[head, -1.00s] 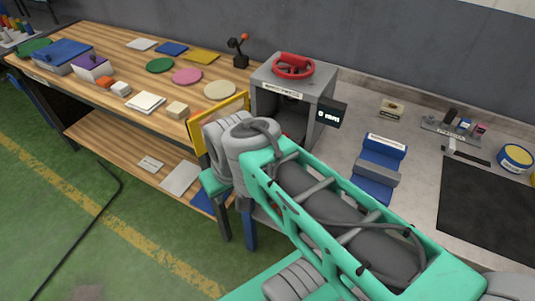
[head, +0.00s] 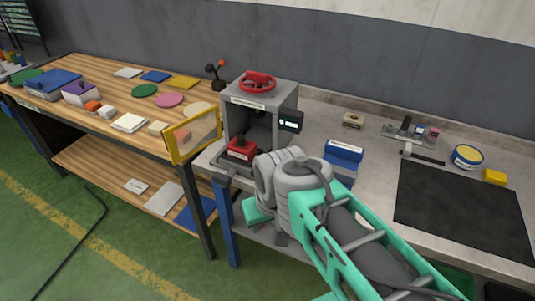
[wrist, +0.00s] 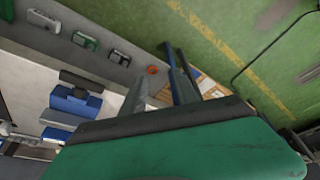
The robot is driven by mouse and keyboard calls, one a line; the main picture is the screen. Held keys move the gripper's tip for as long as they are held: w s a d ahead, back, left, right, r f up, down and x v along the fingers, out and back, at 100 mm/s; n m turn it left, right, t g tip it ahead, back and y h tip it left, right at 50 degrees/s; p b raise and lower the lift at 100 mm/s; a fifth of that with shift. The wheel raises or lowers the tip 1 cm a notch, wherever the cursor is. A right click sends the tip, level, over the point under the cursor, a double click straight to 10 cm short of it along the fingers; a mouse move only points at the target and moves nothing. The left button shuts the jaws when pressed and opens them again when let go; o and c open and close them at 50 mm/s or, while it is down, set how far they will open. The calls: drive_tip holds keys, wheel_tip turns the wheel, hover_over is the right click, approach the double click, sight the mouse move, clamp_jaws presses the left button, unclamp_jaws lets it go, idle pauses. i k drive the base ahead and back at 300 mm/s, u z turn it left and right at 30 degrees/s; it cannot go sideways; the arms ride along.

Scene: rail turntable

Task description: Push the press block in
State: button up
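The press is a grey open-fronted box (head: 232,118) with a red handwheel (head: 257,80) on top, standing on the bench. A red block (head: 240,150), which looks like the press block, sits low at its front opening. Its lower front is close to my arm, and I cannot tell how far in it is. My gripper is at the end of my grey and teal arm, low and in front of the press, right of the red block. In the wrist view a large green part of my gripper (wrist: 180,145) fills the bottom.
A yellow-framed clear door (head: 193,133) stands open left of the press. A small dark display (head: 290,121) is on its right. A blue block (head: 343,151) lies on the grey bench further right, near a black mat (head: 460,208). A wooden table (head: 85,95) is at left.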

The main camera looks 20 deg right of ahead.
sight(235, 166)
drive_tip(key=z, duration=0.05)
drive_tip(key=i, duration=0.5)
drive_tip(key=u, duration=0.55)
drive_tip(key=k, duration=1.35)
drive_tip(key=u, duration=0.95)
drive_tip(key=i, duration=1.3)
drive_tip(key=z, duration=0.65)
